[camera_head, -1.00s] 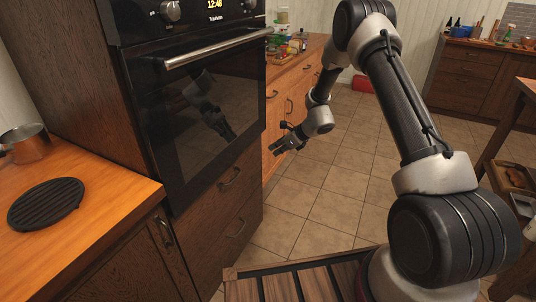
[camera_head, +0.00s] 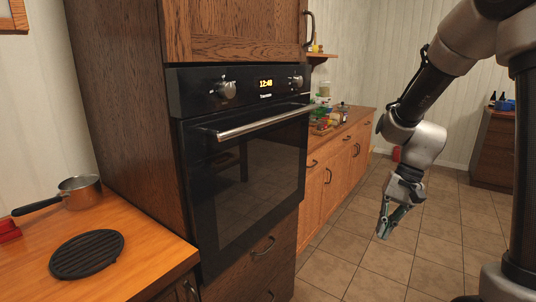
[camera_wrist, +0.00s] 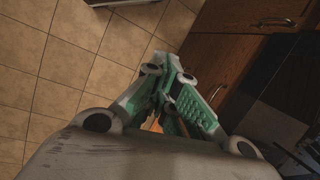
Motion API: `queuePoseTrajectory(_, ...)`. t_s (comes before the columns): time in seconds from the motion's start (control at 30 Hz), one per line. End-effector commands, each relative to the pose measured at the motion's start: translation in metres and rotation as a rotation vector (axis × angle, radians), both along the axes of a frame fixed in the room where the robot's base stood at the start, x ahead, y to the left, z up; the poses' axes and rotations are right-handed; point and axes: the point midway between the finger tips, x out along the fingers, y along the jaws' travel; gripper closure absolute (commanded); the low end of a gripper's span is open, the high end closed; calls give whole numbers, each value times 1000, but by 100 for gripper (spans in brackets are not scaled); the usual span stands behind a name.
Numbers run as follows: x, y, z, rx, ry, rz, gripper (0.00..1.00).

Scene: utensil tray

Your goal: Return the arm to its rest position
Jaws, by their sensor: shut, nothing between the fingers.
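My gripper (camera_head: 384,233) hangs at the end of my arm in the head view, pointing down over the tiled floor to the right of the oven. It is clear of the cabinets in that view. In the wrist view its green and grey fingers (camera_wrist: 167,92) are together with nothing seen between them. My arm comes down from the upper right of the head view. No utensil tray can be made out.
A built-in oven (camera_head: 245,175) stands at centre left. A far counter (camera_head: 345,130) carries several small items. Tiled floor (camera_head: 350,262) is free below my gripper.

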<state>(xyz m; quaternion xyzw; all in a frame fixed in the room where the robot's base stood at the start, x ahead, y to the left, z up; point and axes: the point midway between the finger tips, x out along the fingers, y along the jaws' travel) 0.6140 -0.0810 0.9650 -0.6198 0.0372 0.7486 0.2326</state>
Motion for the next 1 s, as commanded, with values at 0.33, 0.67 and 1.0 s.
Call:
queuePoseTrajectory(0.33, -112, -60, 98, -251, -249, 334, 100)
queuePoseTrajectory(0.67, -152, -68, 148, -344, -514, 334, 100)
queuePoseTrajectory(1.0, -154, -68, 155, -350, -548, 329, 100)
